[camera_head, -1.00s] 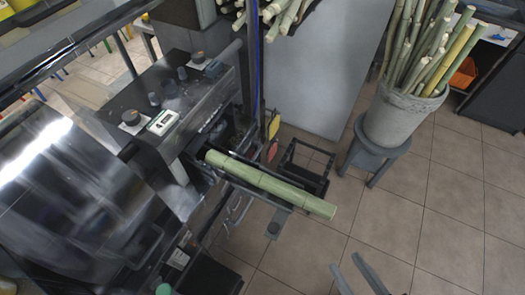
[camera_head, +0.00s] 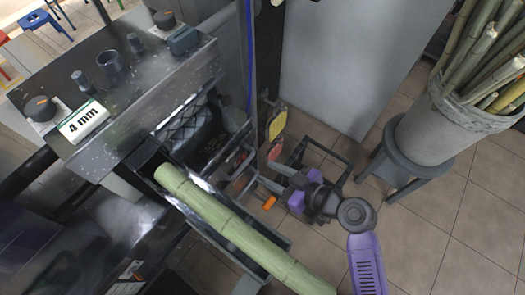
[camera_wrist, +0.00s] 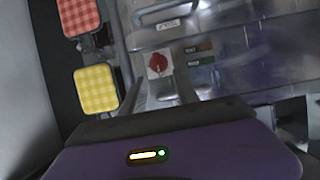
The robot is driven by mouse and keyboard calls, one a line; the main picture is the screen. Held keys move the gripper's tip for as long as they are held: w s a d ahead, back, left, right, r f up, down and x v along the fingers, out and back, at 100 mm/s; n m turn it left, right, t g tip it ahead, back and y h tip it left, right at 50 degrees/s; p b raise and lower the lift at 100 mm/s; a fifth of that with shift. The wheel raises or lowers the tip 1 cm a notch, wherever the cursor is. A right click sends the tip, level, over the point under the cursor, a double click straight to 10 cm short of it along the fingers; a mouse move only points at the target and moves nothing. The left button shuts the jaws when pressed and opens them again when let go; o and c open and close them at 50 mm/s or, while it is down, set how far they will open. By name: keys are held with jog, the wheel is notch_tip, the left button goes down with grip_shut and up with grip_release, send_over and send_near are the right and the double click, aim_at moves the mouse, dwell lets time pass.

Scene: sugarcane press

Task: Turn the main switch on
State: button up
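The switch, a red rotary knob on a white plate (camera_wrist: 157,65), shows in the wrist view on the press's grey metal side panel. Its marked position is too small to read. My gripper (camera_wrist: 160,84) is open, with one finger to each side of the knob in that view. I cannot tell whether the fingers touch it. In the head view my gripper (camera_head: 262,177) reaches left toward the side of the press (camera_head: 150,85), below the counter top. The knob is hidden in the head view.
A green cane (camera_head: 225,220) lies in the feed tray left of my gripper. Red (camera_wrist: 79,17) and yellow (camera_wrist: 93,90) checkered pads are left of the knob. A metal handle (camera_wrist: 165,12) is above it. A stool (camera_head: 400,165) with a cane bucket (camera_head: 440,125) stands right.

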jog(key=x, duration=0.8)
jog(key=shift+w+r, duration=0.2)
jog(key=shift+w, duration=0.2)
grip_shut()
